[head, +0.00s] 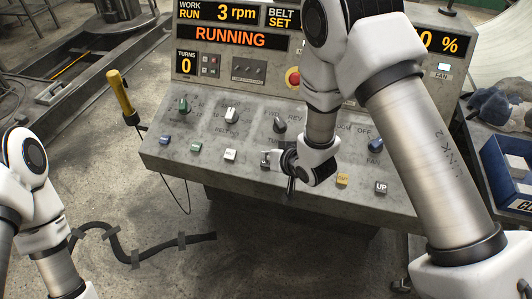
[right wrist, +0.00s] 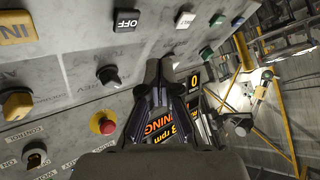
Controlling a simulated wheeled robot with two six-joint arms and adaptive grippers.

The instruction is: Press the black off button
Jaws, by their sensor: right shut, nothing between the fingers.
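The black button marked OFF (right wrist: 127,20) shows at the top of the right wrist view, on the grey control panel (right wrist: 60,75). My right gripper (right wrist: 162,68) is shut and empty, its fingertips below and to the right of that button in the picture, apart from it there. In the head view the right gripper (head: 285,160) is at the front row of buttons, between the white button (head: 230,155) and the yellow button (head: 342,180). The OFF button cannot be told apart from the gripper there. My left gripper is out of view; only its arm shows.
A red stop button (head: 293,77) sits farther back. The display (head: 230,37) reads RUNNING, 3 rpm. A yellow-handled lever (head: 121,93) stands at the panel's left.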

